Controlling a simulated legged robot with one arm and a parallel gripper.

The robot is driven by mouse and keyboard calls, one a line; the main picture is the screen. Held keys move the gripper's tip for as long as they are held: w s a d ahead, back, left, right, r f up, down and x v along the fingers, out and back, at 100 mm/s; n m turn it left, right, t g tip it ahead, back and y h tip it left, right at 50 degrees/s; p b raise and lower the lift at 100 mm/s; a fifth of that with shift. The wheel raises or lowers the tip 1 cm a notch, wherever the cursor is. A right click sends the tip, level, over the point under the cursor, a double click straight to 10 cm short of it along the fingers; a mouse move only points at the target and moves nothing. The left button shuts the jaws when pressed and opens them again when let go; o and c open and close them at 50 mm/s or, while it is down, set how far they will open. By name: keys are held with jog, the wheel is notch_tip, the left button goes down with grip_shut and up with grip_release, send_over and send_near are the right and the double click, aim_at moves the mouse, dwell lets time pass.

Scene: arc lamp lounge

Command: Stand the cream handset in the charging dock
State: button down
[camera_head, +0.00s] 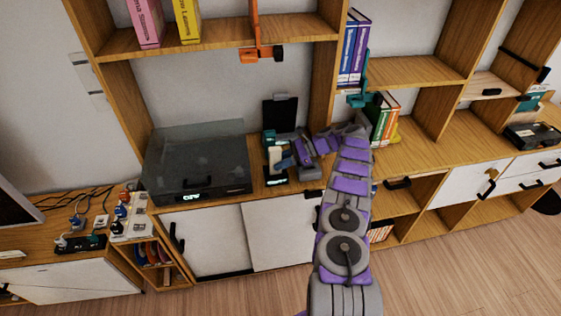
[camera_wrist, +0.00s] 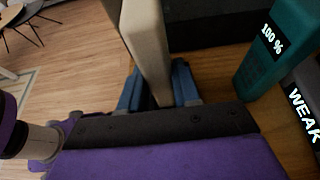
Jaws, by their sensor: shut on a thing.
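The cream handset (camera_head: 275,158) stands roughly upright above the right part of the cabinet top. My gripper (camera_head: 285,163) reaches it from the right and is shut on it. In the wrist view the cream handset (camera_wrist: 147,40) is between the blue fingers of my gripper (camera_wrist: 158,90). A small black base (camera_head: 277,179) shows just below the handset; it may be the charging dock. I cannot tell whether the handset touches it. A teal block marked "100 %" (camera_wrist: 278,45) stands beside it, with a grey part marked "WEAK" (camera_wrist: 306,100) at the right edge.
A dark, smoky-lidded box (camera_head: 195,160) stands close on the left. A black panel (camera_head: 280,113) leans at the wall behind. A shelf with an orange bracket (camera_head: 262,52) hangs above. A wooden upright (camera_head: 323,85) and green-spined books (camera_head: 382,118) are to the right.

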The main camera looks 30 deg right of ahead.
jog(key=shift+f, duration=0.4)
jog(key=c, duration=0.7)
grip_release()
jog(key=shift+r, duration=0.1)
